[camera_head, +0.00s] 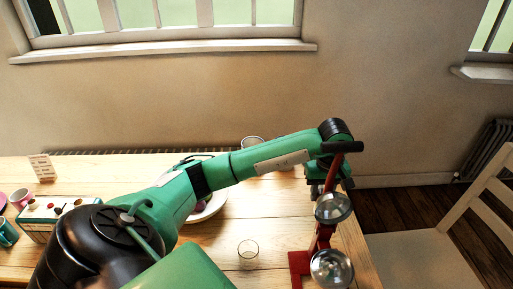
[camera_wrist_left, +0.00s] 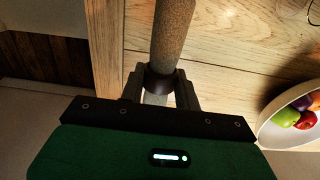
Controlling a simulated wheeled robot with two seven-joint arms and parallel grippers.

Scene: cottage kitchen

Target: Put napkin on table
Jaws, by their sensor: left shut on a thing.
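In the left wrist view, a rolled brownish-grey napkin (camera_wrist_left: 174,30) with a dark band around it sits between the fingers of my left gripper (camera_wrist_left: 160,92). The gripper is shut on it at the band. The roll is over the wooden table (camera_wrist_left: 240,40), close to the table's edge; I cannot tell whether it touches the top. In the head view my left arm reaches across the table (camera_head: 215,255) to its right end, where my left gripper (camera_head: 318,185) is partly hidden. The napkin cannot be made out there. My right gripper is not in view.
A red stand (camera_head: 300,265) with shiny round parts and a dark handle is close to my left wrist. A white fruit bowl (camera_head: 213,208) is partly behind my arm. A glass (camera_head: 248,249) stands in front. A chair (camera_head: 425,260) is off the right end.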

